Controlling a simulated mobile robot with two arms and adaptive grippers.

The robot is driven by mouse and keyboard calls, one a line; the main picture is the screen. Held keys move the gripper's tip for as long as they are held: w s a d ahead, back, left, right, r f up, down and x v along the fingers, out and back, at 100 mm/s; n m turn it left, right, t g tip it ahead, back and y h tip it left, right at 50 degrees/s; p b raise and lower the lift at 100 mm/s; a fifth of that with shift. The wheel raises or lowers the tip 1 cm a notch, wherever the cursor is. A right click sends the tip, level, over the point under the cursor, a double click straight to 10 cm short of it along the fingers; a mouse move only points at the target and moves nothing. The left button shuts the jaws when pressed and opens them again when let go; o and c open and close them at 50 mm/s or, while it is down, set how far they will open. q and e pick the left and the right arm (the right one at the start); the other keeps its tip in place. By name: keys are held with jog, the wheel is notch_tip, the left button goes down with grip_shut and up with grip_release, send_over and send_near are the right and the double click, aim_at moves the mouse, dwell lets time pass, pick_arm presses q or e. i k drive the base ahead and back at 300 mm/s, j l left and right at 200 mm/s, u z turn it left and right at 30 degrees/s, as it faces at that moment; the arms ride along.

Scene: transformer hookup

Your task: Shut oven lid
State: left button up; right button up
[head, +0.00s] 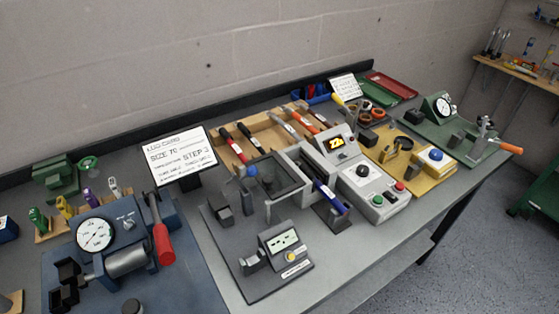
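A grey bench unit (366,190) with a yellow-digit display and red and green buttons stands right of the middle of the bench in the head view. Against its left side is a grey framed, dark see-through panel (287,184), which looks like the oven lid. It appears to lie out to the left of the unit, as if swung open, but I cannot tell its hinge or exact angle. Small dark blocks and a blue-knobbed post stand by its left edge. Neither of my grippers is in view.
A sign (179,157) stands behind left. A blue gauge press (96,234) with a red handle is at left, a yellow station (424,163) at right. The bench's front strip is clear.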

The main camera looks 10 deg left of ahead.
aim_at(267, 182)
jog(key=k+l+u, duration=0.2)
jog(key=k+l, duration=0.2)
jog(key=k+l+u, duration=0.15)
jog(key=k+l, duration=0.2)
jog(key=k, duration=0.2)
